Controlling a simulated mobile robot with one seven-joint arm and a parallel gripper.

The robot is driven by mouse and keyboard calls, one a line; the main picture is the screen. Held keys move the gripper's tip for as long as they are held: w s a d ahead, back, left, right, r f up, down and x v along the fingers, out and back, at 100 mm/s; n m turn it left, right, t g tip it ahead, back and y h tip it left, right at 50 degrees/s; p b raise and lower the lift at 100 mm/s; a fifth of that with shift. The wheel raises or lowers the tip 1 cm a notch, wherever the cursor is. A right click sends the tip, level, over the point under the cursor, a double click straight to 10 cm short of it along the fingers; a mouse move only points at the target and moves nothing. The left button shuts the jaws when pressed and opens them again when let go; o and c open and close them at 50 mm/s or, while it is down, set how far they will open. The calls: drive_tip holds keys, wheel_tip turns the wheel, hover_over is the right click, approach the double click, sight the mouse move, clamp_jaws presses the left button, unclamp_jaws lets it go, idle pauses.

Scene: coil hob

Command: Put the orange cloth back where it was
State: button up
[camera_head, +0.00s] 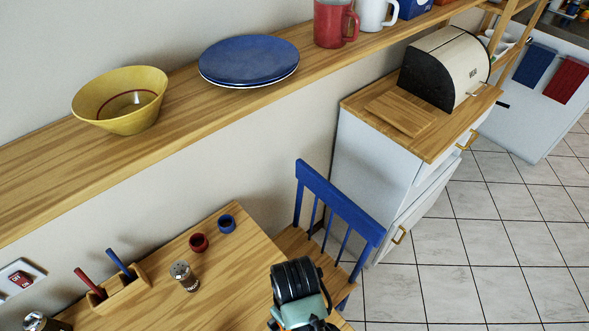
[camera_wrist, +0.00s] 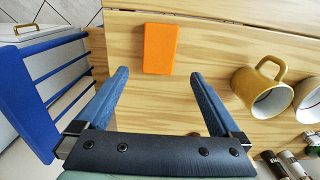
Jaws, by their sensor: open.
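The orange cloth (camera_wrist: 160,48) shows in the wrist view as a flat, neat rectangle lying on a wooden table top, near the upper middle. My gripper (camera_wrist: 158,76) is open and empty, its two dark blue fingers spread wide. In the picture the cloth lies just beyond the fingertips, between their lines; the height between them cannot be told. In the head view my wrist hides part of the table (camera_head: 222,275), and I do not see the cloth on it there. A blue cloth (camera_head: 534,64) and a red cloth (camera_head: 567,80) hang on a white front at the upper right.
A blue chair (camera_head: 340,205) stands at the table's right end. The table also holds a mustard mug (camera_wrist: 252,90), a shaker (camera_head: 184,276), red and blue cups and a wooden holder (camera_head: 120,296). A wall shelf (camera_head: 185,115) and a white cabinet (camera_head: 375,175) stand behind.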

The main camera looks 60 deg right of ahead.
drive_tip(key=shift+r, duration=1.45)
